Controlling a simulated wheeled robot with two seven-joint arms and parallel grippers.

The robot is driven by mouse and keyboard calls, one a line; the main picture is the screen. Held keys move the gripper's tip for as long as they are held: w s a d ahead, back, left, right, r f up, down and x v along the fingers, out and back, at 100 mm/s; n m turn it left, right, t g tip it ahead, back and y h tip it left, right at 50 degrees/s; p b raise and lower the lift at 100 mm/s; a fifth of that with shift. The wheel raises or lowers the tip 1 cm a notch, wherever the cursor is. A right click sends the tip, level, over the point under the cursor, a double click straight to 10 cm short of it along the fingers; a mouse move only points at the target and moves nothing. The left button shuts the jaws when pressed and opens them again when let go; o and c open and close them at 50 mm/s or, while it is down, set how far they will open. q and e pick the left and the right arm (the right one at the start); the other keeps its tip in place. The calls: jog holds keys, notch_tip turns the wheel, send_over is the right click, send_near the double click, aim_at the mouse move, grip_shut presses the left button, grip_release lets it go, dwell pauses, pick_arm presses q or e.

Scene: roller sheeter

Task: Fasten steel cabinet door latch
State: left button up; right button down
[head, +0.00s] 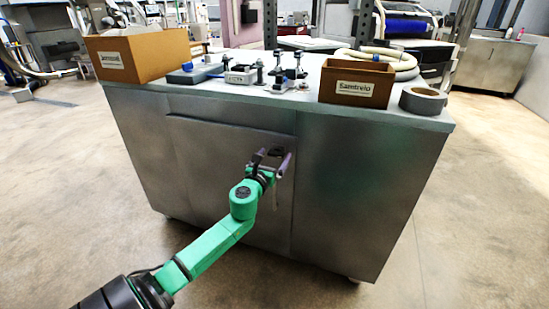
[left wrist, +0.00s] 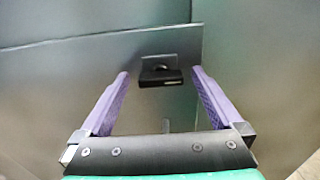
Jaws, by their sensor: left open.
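The steel cabinet (head: 345,200) stands in front of me, with its door (head: 215,165) on the left part of the front face. The door looks flush or nearly flush with the front. A dark latch (head: 274,152) sits at the door's upper right edge; in the left wrist view the latch (left wrist: 161,73) is a black block on a small grey plate. My left gripper (head: 272,159) is at the latch, open, with its purple fingers on either side of it. In the left wrist view the fingertips (left wrist: 160,73) flank the latch with gaps. My right gripper is not in view.
On the cabinet top are a cardboard box (head: 140,57) at left, a smaller brown box (head: 357,82), a roll of grey tape (head: 423,101), a coiled hose (head: 400,58) and several small fixtures. The floor around the cabinet is clear.

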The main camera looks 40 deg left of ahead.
pick_arm(q)
jog(key=shift+w+a, duration=0.1)
jog(key=shift+w, duration=0.2)
jog(key=c, duration=1.4)
